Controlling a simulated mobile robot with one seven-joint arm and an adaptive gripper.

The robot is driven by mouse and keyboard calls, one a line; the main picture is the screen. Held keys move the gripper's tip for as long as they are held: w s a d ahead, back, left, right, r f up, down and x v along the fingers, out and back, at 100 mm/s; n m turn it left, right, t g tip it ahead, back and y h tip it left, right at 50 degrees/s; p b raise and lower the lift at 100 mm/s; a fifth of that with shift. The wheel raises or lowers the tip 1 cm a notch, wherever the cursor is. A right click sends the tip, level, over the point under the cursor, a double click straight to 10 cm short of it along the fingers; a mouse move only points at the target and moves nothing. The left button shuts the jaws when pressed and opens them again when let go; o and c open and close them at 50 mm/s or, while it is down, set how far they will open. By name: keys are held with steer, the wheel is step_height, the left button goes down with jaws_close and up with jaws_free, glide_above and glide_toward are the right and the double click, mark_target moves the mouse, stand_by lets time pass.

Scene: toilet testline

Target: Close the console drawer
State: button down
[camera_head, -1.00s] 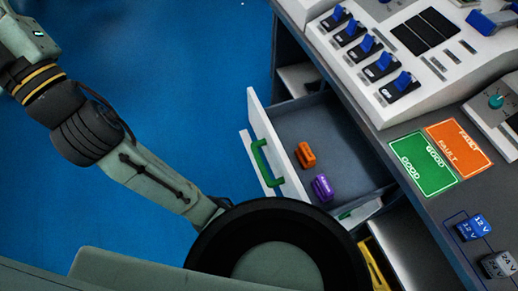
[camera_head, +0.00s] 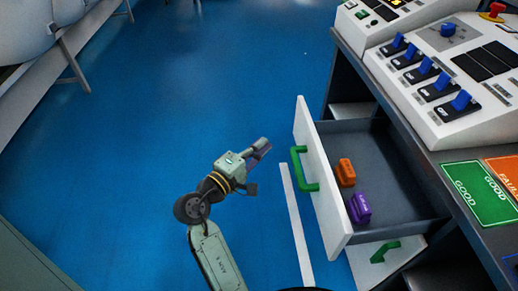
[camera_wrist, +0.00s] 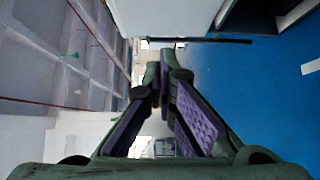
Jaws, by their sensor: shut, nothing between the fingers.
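The console drawer (camera_head: 318,185) is pulled out from the console, its white front facing left with a green handle (camera_head: 303,169). Inside it lie an orange block (camera_head: 345,172) and a purple block (camera_head: 359,208). My gripper (camera_head: 263,146) is left of the drawer front, apart from the handle, and points up and to the right. In the wrist view my gripper (camera_wrist: 163,95) has its purple-padded fingers together at the tips with nothing between them. The drawer is not clearly seen in the wrist view.
The console top (camera_head: 455,150) carries blue switches and a green GOOD card (camera_head: 480,192). Blue floor (camera_head: 180,130) to the left is clear. A bench-like structure (camera_head: 60,40) stands at upper left.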

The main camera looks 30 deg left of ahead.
steer(key=w+d, duration=0.1)
steer(key=w, duration=0.1)
steer(key=w+d+p, duration=0.1)
steer(key=w+d, duration=0.1)
steer(key=w, duration=0.1)
steer(key=w+d, duration=0.1)
steer(key=w, duration=0.2)
steer(key=shift+d+p, duration=0.25)
steer(key=shift+p, duration=0.1)
steer(key=shift+w+d, duration=0.1)
steer(key=w+d+p, duration=0.2)
steer(key=w+d, duration=0.2)
steer(key=d, duration=0.2)
steer(key=w+d+p, duration=0.3)
steer(key=w+d, duration=0.2)
steer(key=d, duration=0.2)
steer(key=w+d+p, duration=0.2)
steer(key=w+d, duration=0.2)
steer(key=d, duration=0.3)
steer(key=shift+w+d+r+p, duration=0.1)
steer(key=shift+w+d+p, duration=0.05)
steer(key=shift+w+p, duration=0.2)
steer(key=shift+d, duration=0.1)
